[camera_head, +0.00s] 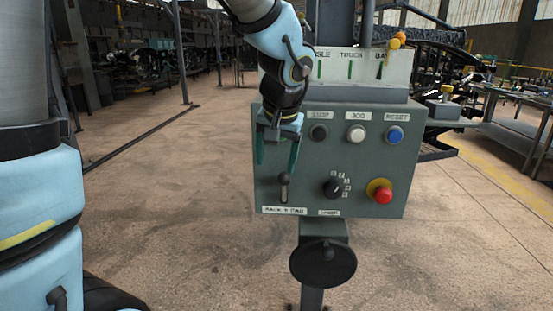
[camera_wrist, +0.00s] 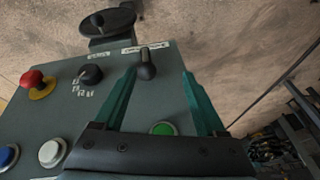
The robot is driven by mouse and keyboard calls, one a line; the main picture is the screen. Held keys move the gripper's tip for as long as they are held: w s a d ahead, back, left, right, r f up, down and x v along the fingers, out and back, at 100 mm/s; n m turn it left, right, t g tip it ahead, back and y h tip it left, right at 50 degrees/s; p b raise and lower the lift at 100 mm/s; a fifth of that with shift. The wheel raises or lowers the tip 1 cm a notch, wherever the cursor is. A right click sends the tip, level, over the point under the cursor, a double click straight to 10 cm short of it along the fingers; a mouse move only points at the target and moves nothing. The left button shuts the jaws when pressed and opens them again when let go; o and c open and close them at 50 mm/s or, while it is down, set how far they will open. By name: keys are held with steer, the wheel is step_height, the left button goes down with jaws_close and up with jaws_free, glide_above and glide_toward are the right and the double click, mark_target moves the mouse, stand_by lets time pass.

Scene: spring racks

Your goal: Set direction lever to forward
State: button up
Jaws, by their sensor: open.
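The direction lever (camera_head: 284,181) is a short dark lever with a rounded knob, low on the left of the grey control box. A white label (camera_head: 284,210) below it seems to read "BACK N FWD". I cannot tell which setting the lever is at. My gripper (camera_head: 276,166) is open, its green fingers pointing down in front of the panel just above the lever. In the wrist view, the lever (camera_wrist: 147,66) shows between the tips of my gripper (camera_wrist: 160,72), nearer the left finger. I cannot tell whether anything touches it.
A green button (camera_wrist: 163,128) lies between my fingers in the wrist view. The control box (camera_head: 235,0) carries a rotary knob (camera_head: 334,187), red mushroom button (camera_head: 382,192), white button (camera_head: 356,133), blue button (camera_head: 395,135) and dark button (camera_head: 318,132). A handwheel (camera_head: 322,264) sits below.

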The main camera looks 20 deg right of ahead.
mark_target(285, 174)
steer(key=w+d+f, duration=0.1)
steer(key=f, duration=0.1)
steer(key=w+d+f, duration=0.1)
steer(key=w+f, duration=0.1)
steer(key=f, duration=0.1)
steer(key=w+d+f+p, duration=0.1)
steer(key=f, duration=0.2)
steer(key=shift+w+d, duration=0.15)
steer(key=shift+d, duration=0.25)
jaws_close()
stand_by(0.5)
stand_by(0.8)
